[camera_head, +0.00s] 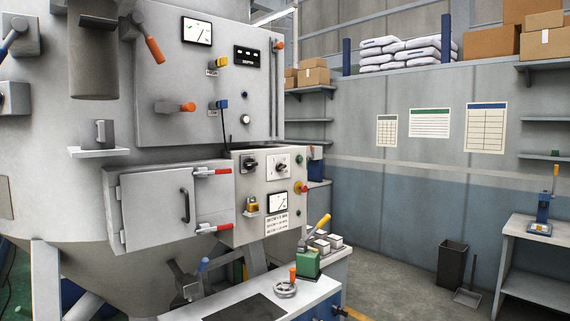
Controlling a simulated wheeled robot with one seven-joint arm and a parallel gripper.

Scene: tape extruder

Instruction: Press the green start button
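A light grey control panel (244,222) stands in the middle of the view, on the machine's front right. A small green spot that looks like a button (298,161) shows near the panel's upper right edge. It is too small for me to be sure that it is the start button. A red emergency-stop knob with a yellow base (301,188) sits below it. The panel face also carries two black rotary switches (251,164), a white gauge (278,203) and a yellow padlock (251,205). My gripper is not in view.
A grey hatch door (155,208) with red-tipped latches juts out left of the panel. Below, a white bench (232,298) holds a handwheel (286,289) and a green device with a yellow lever (308,263). Open floor (400,290) lies to the right, before a black bin (452,264).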

